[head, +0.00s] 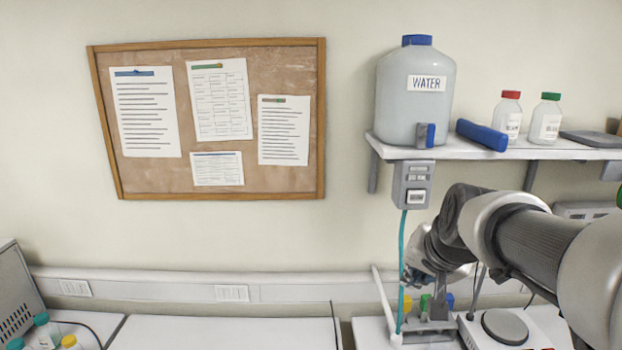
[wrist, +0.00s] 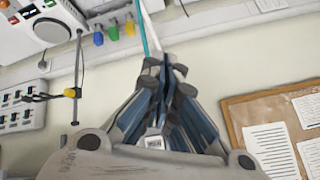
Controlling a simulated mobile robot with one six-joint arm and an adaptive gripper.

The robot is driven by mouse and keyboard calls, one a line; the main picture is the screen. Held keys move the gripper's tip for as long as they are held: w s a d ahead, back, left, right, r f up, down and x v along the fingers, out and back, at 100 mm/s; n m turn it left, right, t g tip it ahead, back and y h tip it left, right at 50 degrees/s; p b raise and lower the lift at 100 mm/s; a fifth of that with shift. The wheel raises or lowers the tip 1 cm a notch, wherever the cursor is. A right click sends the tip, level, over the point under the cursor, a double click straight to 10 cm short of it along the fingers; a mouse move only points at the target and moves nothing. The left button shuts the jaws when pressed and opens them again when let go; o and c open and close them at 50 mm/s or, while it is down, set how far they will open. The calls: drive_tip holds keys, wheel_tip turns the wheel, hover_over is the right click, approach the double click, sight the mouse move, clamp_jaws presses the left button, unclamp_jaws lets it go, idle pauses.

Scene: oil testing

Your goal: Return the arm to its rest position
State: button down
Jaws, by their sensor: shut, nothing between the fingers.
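My arm reaches in from the right edge of the head view, below the shelf. Its dark wrist is bent down over the bench near a teal tube. My gripper (wrist: 168,68) shows in the wrist view with its blue-grey fingers together and nothing between them. In the head view its fingertips are hard to make out against the equipment behind and below. The gripper stands in front of the wall, close to the teal tube (head: 402,270); I cannot tell whether they touch.
A shelf (head: 478,152) above the arm holds a water jug (head: 415,105), a blue object (head: 482,134) and two capped bottles. A hotplate (head: 505,327) and coloured knobs are below the arm. A corkboard (head: 150,175) hangs left. The middle bench (head: 225,332) is clear.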

drive_tip(key=s+a+f+n+g+b, duration=0.1)
drive_tip(key=s+a+f+n+b, duration=0.1)
drive_tip(key=s+f+b, duration=0.5)
drive_tip(key=s+a+f+n+g+b, duration=0.2)
drive_tip(key=s+f+b, duration=0.4)
drive_tip(key=s+f, duration=1)
drive_tip(key=s+a+n, duration=0.1)
drive_tip(key=s, duration=0.2)
drive_tip(key=shift+a+n+b, duration=0.35)
drive_tip(key=shift+n+b, duration=0.05)
idle(2.3)
drive_tip(key=w+d+r+m+t+p, duration=0.1)
drive_tip(key=w+d+r+m+p, duration=0.2)
drive_tip(key=w+r, duration=0.6)
drive_tip(key=w+d+r+m+t+p, duration=0.1)
drive_tip(key=w+d+r+p, duration=0.3)
drive_tip(key=w+r+p, duration=0.4)
drive_tip(key=w+d+r+m+t+p, duration=0.2)
drive_tip(key=w+d+r+m+p, duration=0.2)
drive_tip(key=w+r, duration=0.7)
drive_tip(key=w+p, duration=0.2)
drive_tip(key=w, duration=0.3)
drive_tip(key=shift+d+r+m+h, duration=0.3)
drive_tip(key=shift+d+r+h, duration=0.05)
drive_tip(key=shift+r+h, duration=0.05)
